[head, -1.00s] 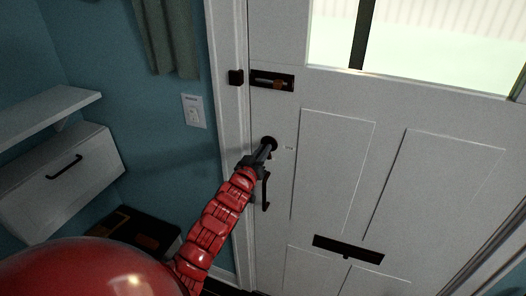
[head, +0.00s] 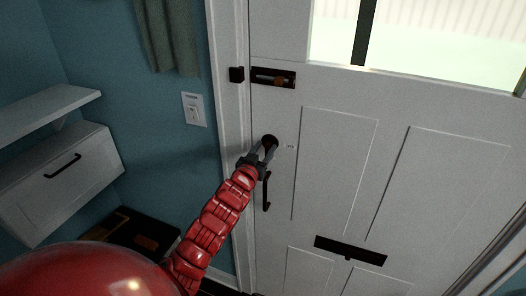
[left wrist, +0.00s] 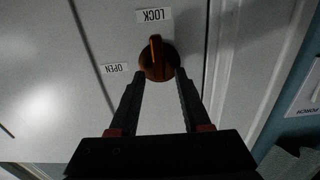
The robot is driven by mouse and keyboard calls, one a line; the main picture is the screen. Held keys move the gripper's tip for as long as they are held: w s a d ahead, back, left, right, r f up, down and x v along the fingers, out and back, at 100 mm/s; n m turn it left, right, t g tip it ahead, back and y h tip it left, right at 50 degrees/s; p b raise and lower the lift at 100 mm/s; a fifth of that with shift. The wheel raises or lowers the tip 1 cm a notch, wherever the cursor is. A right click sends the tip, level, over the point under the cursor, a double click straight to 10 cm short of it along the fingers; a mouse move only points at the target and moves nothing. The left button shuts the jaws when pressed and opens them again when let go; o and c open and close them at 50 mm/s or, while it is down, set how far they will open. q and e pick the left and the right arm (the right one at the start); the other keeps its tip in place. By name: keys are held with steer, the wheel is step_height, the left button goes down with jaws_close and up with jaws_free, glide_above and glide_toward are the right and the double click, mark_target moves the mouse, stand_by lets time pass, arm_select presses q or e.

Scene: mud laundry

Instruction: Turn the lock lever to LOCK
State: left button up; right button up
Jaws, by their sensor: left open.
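The lock lever (left wrist: 156,50) is a copper-coloured round knob with a raised grip. In the left wrist view the grip points toward the LOCK label (left wrist: 154,15), and the OPEN label (left wrist: 114,68) lies to the left. In the head view the dark round lock (head: 270,141) is on the white door, partly behind my left gripper (head: 265,152). My left gripper is open. In the left wrist view its fingertips (left wrist: 160,73) are on either side of the knob's lower part; I cannot tell whether they touch it. My right gripper is not in view.
A dark door handle (head: 266,190) hangs just below the lock. A slide bolt (head: 272,78) is above it and a mail slot (head: 349,250) is lower right. A light switch (head: 194,110), a white shelf (head: 45,108) and a cabinet (head: 62,175) are at left.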

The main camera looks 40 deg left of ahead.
arm_select(q)
steer(key=shift+s, duration=0.1)
steer(key=shift+s, duration=0.25)
steer(key=p+v, duration=0.6)
steer(key=v, duration=1)
steer(key=shift+s, duration=0.35)
steer(key=shift+d, duration=0.1)
